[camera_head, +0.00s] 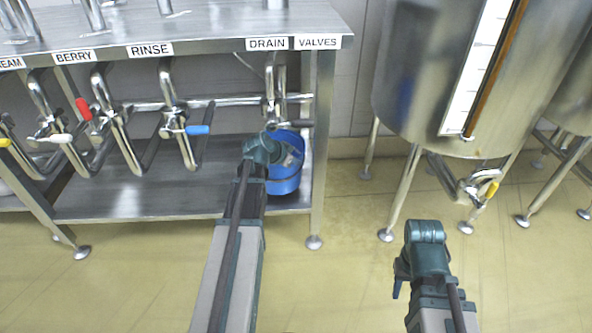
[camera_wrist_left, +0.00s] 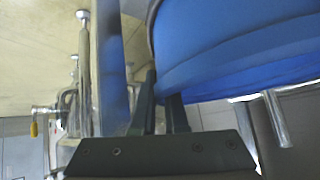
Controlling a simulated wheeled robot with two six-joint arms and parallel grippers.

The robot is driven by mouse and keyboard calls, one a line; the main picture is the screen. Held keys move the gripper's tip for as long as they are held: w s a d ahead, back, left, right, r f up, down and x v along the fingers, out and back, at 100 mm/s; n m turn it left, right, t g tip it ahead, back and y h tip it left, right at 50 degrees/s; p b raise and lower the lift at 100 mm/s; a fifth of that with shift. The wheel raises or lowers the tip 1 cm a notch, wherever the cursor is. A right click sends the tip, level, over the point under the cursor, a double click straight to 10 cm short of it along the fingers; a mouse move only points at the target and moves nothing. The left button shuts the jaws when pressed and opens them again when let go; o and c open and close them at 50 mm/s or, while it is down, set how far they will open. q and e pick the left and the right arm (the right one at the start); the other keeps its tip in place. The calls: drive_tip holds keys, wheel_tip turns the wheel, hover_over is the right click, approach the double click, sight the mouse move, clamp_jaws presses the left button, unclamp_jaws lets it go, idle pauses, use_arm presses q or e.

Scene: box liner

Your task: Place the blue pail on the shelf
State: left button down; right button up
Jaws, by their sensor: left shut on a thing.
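The blue pail (camera_head: 287,182) is at the right end of the metal rack's lower shelf (camera_head: 140,195), beside the right front leg. Whether its base touches the shelf is hard to tell. My left arm reaches to it and hides its left part. In the left wrist view, the pail (camera_wrist_left: 230,45) fills the upper right, and my left gripper (camera_wrist_left: 161,100) is shut on its edge. My right arm (camera_head: 428,255) is held at the lower right, over the floor; its fingers are not clearly visible, and no object shows in them.
Pipes and valves with red, white, blue and yellow handles hang above the lower shelf, under the labelled top (camera_head: 200,35). A drain pipe (camera_head: 275,95) hangs just above the pail. A steel tank (camera_head: 430,90) on legs stands to the right. The floor between is clear.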

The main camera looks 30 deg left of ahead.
sight(297, 169)
use_arm(q)
drive_tip(key=shift+f, duration=0.1)
wheel_tip(297, 169, down, 3)
drive_tip(key=b, duration=0.3)
drive_tip(key=shift+f, duration=0.2)
drive_tip(key=shift+f+b, duration=0.15)
drive_tip(key=shift+b, duration=0.25)
drive_tip(key=c, duration=0.9)
unclamp_jaws()
drive_tip(key=shift+c, duration=0.2)
